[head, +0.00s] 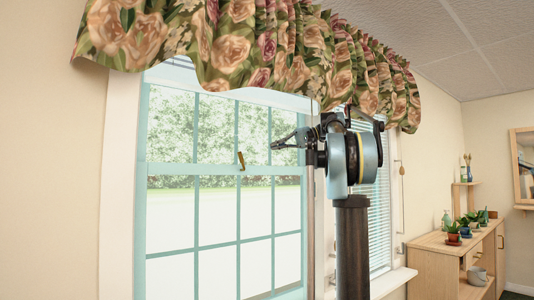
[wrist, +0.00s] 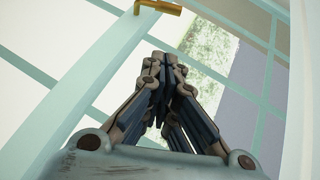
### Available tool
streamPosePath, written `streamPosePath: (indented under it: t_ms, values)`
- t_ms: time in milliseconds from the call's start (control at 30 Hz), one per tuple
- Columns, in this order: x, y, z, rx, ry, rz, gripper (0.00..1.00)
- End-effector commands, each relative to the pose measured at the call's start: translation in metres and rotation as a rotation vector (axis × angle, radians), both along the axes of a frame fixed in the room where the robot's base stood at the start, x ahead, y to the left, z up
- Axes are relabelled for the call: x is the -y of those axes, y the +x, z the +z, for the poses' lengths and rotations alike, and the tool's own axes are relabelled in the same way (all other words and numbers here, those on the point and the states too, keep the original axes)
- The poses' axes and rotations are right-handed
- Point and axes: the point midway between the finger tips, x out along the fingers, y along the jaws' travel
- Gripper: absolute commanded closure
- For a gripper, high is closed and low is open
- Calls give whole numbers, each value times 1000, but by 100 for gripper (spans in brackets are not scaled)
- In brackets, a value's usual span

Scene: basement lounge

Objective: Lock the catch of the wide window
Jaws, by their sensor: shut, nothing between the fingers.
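The wide window (head: 145,205) has a pale teal frame with several panes. Its brass catch (head: 241,161) sits at the middle of the horizontal meeting rail, with its lever upright or slightly tilted in the head view. The catch also shows at the top of the wrist view (wrist: 160,7), partly cut off by the edge. My gripper (head: 276,146) is shut and empty. It points left, at about the height of the catch and to its right, apart from it. In the wrist view my gripper's fingers (wrist: 168,62) meet below the catch.
A floral valance (head: 235,45) hangs above the window. A second window with white blinds (head: 377,215) stands to the right, behind my arm. A wooden cabinet (head: 432,268) with potted plants is at the far right. Wall lies left of the window.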

Motion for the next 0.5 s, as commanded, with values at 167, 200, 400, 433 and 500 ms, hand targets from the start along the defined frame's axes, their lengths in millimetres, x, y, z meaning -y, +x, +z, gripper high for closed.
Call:
streamPosePath:
  t_ms: [167,200,400,433,500]
  values:
    - [-29,0,-8,0,0,2,100]
    - [-36,-1,-11,0,-1,3,100]
    - [-70,1,-21,0,-1,3,100]
    - [-75,1,-22,0,-1,3,100]
    - [-86,1,-26,0,0,2,100]
